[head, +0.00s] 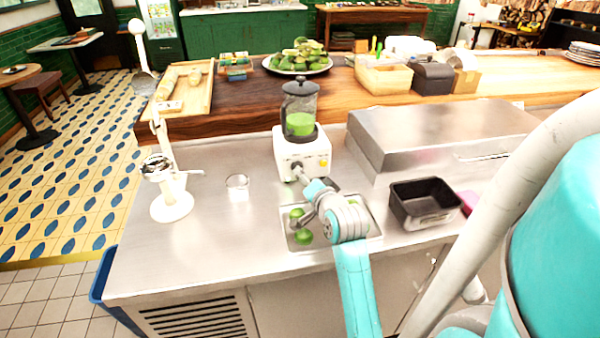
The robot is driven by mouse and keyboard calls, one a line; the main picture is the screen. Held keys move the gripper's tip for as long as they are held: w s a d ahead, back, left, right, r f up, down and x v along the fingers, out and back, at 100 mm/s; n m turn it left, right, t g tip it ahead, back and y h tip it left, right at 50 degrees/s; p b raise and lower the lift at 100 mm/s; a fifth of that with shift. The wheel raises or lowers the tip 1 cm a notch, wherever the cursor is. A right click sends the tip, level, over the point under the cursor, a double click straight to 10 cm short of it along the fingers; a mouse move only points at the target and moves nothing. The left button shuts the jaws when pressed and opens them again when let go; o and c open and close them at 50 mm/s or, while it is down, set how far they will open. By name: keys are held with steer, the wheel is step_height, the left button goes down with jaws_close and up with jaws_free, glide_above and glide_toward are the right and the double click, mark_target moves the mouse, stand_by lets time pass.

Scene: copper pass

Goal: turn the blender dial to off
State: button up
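The blender stands on the steel counter, with a white base (314,150) and a dark-lidded clear jar (300,106) holding something green. The dial (298,168) shows as a small dark knob low on the front left of the base; its setting is too small to read. A yellow spot shows to its right on the same face. My gripper (303,176) is in front of the base with its tip at or very near the dial. My wrist hides part of it, and I cannot tell whether the fingers touch the dial or are closed on it.
A metal tray (366,212) with several limes (303,237) lies below my wrist. A small glass (237,187) and a white stand (171,205) are to the left. A steel box (430,135) and a black bin (425,201) are to the right. The counter's left front is clear.

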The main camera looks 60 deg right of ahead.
glide_above(299, 191)
steer(key=shift+s+f, duration=0.1)
steer(key=shift+f, duration=0.6)
